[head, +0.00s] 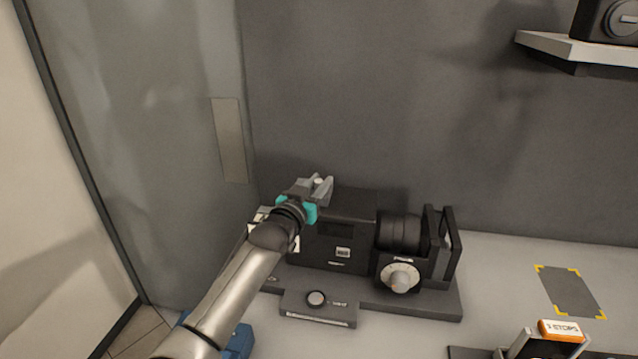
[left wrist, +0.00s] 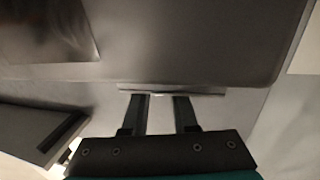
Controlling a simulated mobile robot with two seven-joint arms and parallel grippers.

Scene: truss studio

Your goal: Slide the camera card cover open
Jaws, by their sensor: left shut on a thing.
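A black camera (head: 333,247) stands on a grey base against the wall, with its lens (head: 400,232) to the right. My left gripper (head: 320,186) is at the camera's upper left, with my arm hiding part of its left end. In the left wrist view, the two fingers (left wrist: 159,100) meet a thin raised strip (left wrist: 205,91) along the edge of a dark grey panel (left wrist: 190,45). The gripper is shut on this strip, which appears to be part of the card cover. The cover's outline is hidden in the head view. My right gripper is out of view.
A shelf (head: 577,50) is above right.

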